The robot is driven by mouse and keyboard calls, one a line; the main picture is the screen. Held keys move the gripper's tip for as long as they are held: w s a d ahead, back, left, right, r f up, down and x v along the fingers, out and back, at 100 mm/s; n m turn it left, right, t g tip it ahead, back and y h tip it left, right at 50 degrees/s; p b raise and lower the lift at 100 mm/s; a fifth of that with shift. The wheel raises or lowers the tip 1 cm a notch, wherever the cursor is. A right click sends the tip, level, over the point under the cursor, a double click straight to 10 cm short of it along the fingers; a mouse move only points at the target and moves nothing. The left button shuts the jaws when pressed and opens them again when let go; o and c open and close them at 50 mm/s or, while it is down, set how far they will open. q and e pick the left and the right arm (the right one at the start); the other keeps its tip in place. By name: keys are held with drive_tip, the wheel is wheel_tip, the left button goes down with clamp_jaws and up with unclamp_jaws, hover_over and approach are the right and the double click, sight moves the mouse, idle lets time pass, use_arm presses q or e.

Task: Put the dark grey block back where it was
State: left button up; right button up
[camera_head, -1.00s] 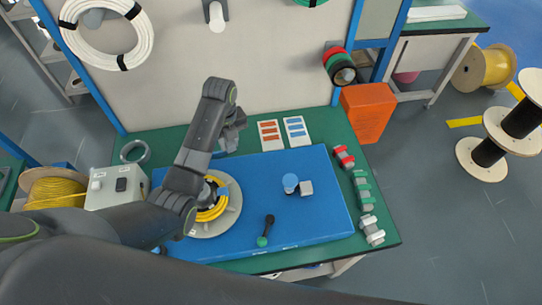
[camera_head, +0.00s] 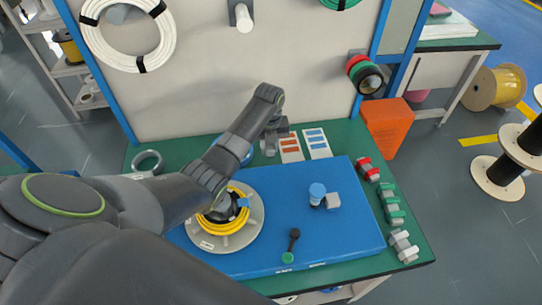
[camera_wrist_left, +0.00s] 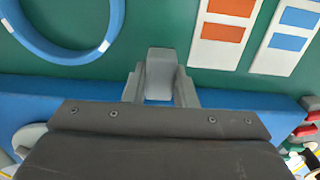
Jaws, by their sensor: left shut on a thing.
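My left gripper (camera_head: 269,146) is behind the blue mat, just left of the two sample cards, with its fingers pointing down. In the left wrist view my left gripper (camera_wrist_left: 160,92) is shut on a grey block, the dark grey block (camera_wrist_left: 160,62), which sticks out past the fingertips over the green table top. In the head view the block is mostly hidden by the gripper and hard to tell from the fingers. I cannot tell whether it touches the table. My right gripper is not in view.
The orange-patch card (camera_head: 291,149) and blue-patch card (camera_head: 318,144) lie just right of the gripper. A blue ring (camera_wrist_left: 68,52) lies to its left. The blue mat (camera_head: 350,235) holds a yellow cable coil (camera_head: 212,228), a blue-topped cylinder (camera_head: 317,192) and a light block (camera_head: 333,200).

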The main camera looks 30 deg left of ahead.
sight(270, 162)
use_arm(q)
drive_tip(key=shift+f, duration=2.3)
drive_tip(key=shift+f, duration=0.1)
drive_tip(key=o, duration=0.9)
wheel_tip(270, 162, up, 12)
drive_tip(key=shift+r+b, duration=0.15)
drive_tip(key=shift+b, duration=0.3)
